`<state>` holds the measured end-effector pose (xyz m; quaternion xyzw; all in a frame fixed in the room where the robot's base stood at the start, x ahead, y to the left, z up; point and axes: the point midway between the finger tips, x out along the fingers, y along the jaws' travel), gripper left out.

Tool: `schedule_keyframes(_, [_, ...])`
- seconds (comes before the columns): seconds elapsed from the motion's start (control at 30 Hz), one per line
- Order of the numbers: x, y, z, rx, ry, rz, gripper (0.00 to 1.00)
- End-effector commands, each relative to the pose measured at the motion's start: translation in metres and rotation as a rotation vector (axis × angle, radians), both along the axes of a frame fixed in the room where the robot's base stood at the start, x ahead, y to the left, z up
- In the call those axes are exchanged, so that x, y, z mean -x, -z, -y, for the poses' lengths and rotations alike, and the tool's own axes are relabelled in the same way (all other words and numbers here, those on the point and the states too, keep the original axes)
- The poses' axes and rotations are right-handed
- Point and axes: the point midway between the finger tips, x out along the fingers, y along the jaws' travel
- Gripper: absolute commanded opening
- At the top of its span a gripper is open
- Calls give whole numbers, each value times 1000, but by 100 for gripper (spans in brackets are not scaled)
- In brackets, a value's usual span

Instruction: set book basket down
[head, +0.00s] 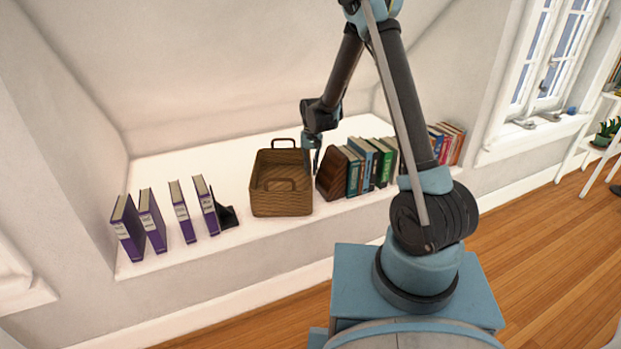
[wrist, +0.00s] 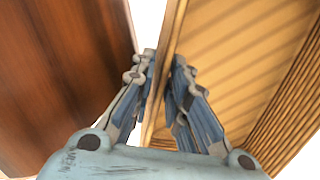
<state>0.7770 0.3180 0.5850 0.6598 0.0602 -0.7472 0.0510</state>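The book basket (head: 281,203), a brown woven box with a handle at each end, is upright on the white ledge and looks empty. Its base appears to meet the ledge. My gripper (head: 313,158) points down at the basket's right wall. In the wrist view the basket's wall (wrist: 169,45) stands between the two fingers of my gripper (wrist: 164,62), one finger outside and one inside. The fingertips are close against the wall, so my gripper appears shut on it. The contact itself is partly hidden.
A dark wooden bookend (head: 331,175) with a row of books (head: 366,166) stands close right of the basket; the bookend's brown side (wrist: 70,60) fills the left of the wrist view. Purple books (head: 180,212) and a black bookend (head: 227,215) stand left. The ledge behind is clear.

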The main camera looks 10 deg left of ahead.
Motion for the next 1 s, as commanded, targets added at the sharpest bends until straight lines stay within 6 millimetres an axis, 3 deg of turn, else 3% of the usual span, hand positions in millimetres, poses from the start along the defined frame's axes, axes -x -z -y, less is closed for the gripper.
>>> schedule_keyframes(0.3, [-6, -48, 1, 0, 1, 0, 15])
schedule_keyframes(0.67, [-8, -64, 2, 0, 2, 1, 15])
schedule_keyframes(0.83, [-2, -83, 19, -5, 11, 11, 15])
schedule_keyframes(1.0, [12, -121, 54, -14, 22, 33, 15])
